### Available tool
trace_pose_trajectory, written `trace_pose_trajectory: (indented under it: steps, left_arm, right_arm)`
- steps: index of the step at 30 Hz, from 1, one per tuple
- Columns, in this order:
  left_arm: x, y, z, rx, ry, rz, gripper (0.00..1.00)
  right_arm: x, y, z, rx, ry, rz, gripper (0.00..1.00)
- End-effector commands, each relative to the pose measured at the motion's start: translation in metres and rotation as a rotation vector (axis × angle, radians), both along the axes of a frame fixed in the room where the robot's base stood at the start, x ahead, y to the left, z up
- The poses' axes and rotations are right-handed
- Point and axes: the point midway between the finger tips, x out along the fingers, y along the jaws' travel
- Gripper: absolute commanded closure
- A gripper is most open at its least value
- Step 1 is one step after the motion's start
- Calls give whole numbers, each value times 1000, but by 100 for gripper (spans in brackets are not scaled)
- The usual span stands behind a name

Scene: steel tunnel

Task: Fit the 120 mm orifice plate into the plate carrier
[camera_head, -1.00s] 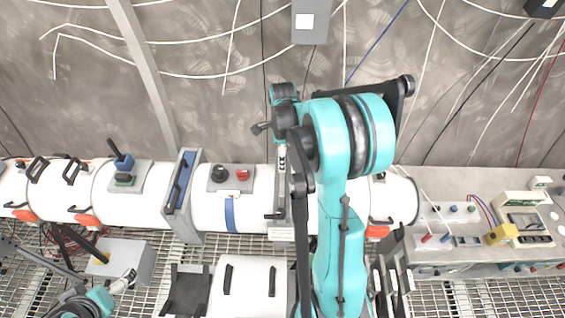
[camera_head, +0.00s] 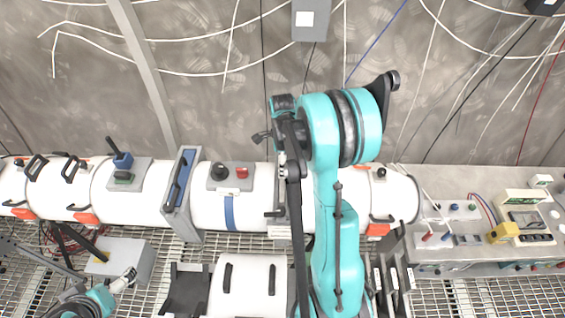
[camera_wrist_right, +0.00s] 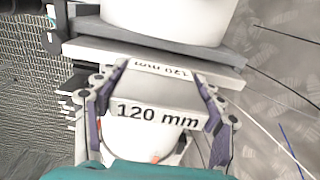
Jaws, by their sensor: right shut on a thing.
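The 120 mm orifice plate (camera_wrist_right: 158,115) shows in the right wrist view as a pale block with "120 mm" on its face and again on a farther edge. My right gripper (camera_wrist_right: 160,92) is shut on this block, one finger on each side. Just beyond it lies a long grey and pale slotted body (camera_wrist_right: 150,52) against a white pipe; it looks like the plate carrier, and I cannot tell how far the plate is in. My left gripper (camera_head: 128,279) is low at the left, too small to judge.
The white pipe (camera_head: 255,205) runs across the scene, with a grey flange (camera_head: 182,195) and a switch box (camera_head: 230,174) on it. An instrument bench (camera_head: 470,240) is at right.

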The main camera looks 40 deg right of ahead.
Motion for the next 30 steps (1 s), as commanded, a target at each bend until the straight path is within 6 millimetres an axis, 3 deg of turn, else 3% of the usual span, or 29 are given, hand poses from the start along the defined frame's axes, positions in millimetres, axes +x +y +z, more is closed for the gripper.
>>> trace_pose_trajectory:
  steps: [6,7,9,22,25,30]
  left_arm:
    - [0,0,-4,0,0,0,0]
    - [0,0,-4,0,0,0,0]
    - [0,0,-3,0,0,0,0]
    - [0,0,4,0,0,0,0]
    - [0,0,16,0,0,0,0]
    - [0,0,8,0,0,0,0]
  right_arm:
    - [0,0,-3,0,0,0,92]
    - [0,0,-3,0,0,0,27]
    - [0,0,-3,0,0,0,11]
    - [0,0,3,0,0,0,11]
    - [0,0,15,0,0,0,11]
    - [0,0,51,0,0,0,11]
